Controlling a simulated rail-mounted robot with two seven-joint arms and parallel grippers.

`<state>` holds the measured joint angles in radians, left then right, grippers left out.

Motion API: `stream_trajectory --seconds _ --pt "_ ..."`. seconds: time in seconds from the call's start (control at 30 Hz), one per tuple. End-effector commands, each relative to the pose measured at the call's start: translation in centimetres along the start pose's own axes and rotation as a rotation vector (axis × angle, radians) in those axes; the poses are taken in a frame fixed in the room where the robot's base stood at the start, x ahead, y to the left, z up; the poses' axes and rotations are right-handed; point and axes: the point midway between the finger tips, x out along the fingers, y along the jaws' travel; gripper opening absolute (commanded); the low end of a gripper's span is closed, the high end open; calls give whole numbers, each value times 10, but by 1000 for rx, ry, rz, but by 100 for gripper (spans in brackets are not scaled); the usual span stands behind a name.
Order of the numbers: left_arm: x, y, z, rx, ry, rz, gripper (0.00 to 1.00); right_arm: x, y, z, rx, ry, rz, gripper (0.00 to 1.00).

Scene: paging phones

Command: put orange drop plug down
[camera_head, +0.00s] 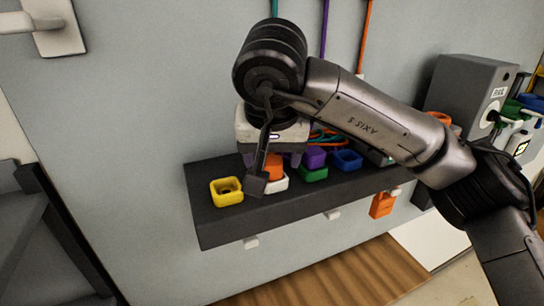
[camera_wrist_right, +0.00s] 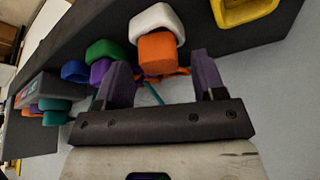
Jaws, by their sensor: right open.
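An orange plug (camera_head: 274,168) sits at a white square holder (camera_head: 276,186) on the dark shelf (camera_head: 215,228). In the right wrist view the orange plug (camera_wrist_right: 157,55) overlaps the edge of the white holder (camera_wrist_right: 157,22); I cannot tell how deep it sits. My right gripper (camera_head: 272,157) is open behind the plug, its purple fingers apart on either side. In the right wrist view the right gripper (camera_wrist_right: 160,68) shows clear gaps between its fingers and the plug. My wrist partly hides the plug in the head view. My left gripper is not in view.
A yellow holder (camera_head: 227,191) stands left of the white one and looks empty. Purple (camera_head: 315,157), green (camera_head: 313,174) and blue (camera_head: 347,160) pieces stand close on the right. A grey speaker box (camera_head: 470,90) is farther right.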

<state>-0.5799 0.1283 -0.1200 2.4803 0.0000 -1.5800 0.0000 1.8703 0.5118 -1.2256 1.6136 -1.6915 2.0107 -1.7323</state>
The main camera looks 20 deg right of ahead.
Motion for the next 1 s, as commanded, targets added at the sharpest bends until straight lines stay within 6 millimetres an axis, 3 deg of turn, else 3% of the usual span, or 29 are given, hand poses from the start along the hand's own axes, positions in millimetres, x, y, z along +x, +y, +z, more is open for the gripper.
stream_trajectory --seconds 0.5,0.7,1.0 --pt "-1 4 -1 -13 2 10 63 -92 0 0 1 4 -1 63" --pt "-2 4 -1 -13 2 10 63 -110 0 0 0 2 0 63" --pt "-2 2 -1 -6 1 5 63 -116 0 0 0 1 0 63"
